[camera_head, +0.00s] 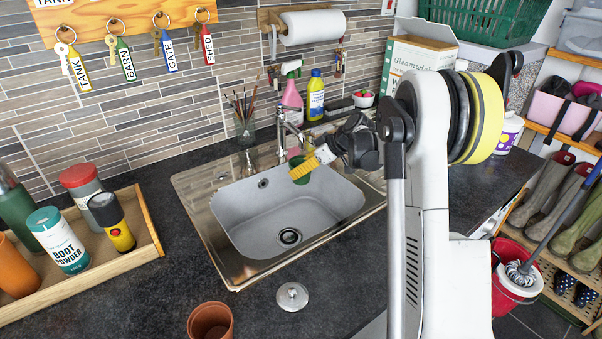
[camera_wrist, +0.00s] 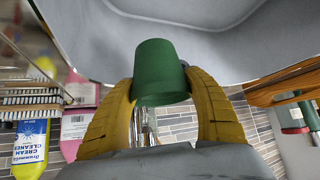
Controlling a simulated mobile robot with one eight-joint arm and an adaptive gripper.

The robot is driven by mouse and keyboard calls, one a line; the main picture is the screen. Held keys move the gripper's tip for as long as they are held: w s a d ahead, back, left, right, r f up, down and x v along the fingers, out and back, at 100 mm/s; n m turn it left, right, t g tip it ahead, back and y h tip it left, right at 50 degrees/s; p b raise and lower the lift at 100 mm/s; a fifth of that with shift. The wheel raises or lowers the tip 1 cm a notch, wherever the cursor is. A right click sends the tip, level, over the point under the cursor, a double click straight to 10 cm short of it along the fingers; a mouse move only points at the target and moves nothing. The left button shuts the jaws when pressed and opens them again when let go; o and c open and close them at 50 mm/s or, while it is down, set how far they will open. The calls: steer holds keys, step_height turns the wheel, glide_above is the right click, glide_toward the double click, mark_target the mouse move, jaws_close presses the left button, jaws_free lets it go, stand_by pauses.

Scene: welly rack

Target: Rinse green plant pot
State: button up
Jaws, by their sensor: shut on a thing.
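The green plant pot (camera_wrist: 160,66) is between the two yellow fingers of my gripper (camera_wrist: 163,90) in the wrist view. My gripper is shut on it. In the head view the green pot (camera_head: 301,170) shows partly behind the yellow fingers of my gripper (camera_head: 299,172). It is held over the back of the grey sink basin (camera_head: 250,217), near the metal tap (camera_head: 289,130). I cannot tell whether water is running.
A wooden tray (camera_head: 148,222) with several bottles stands at the left. A terracotta pot (camera_head: 210,322) and a metal sink plug (camera_head: 292,296) are on the dark counter in front. A pink spray bottle (camera_head: 291,97) and a yellow bottle (camera_head: 316,97) stand behind the sink.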

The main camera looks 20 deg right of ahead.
steer(key=shift+s, duration=0.15)
steer(key=s+a, duration=0.2)
steer(key=s, duration=0.5)
steer(key=shift+s, duration=0.25)
stand_by(1.1)
steer(key=shift+r, duration=0.1)
steer(key=s+a+r+p, duration=0.1)
steer(key=s+r+p, duration=0.1)
steer(key=s+r, duration=0.2)
steer(key=shift+s+a, duration=0.2)
steer(key=shift+s, duration=0.2)
steer(key=shift+f, duration=0.1)
stand_by(0.5)
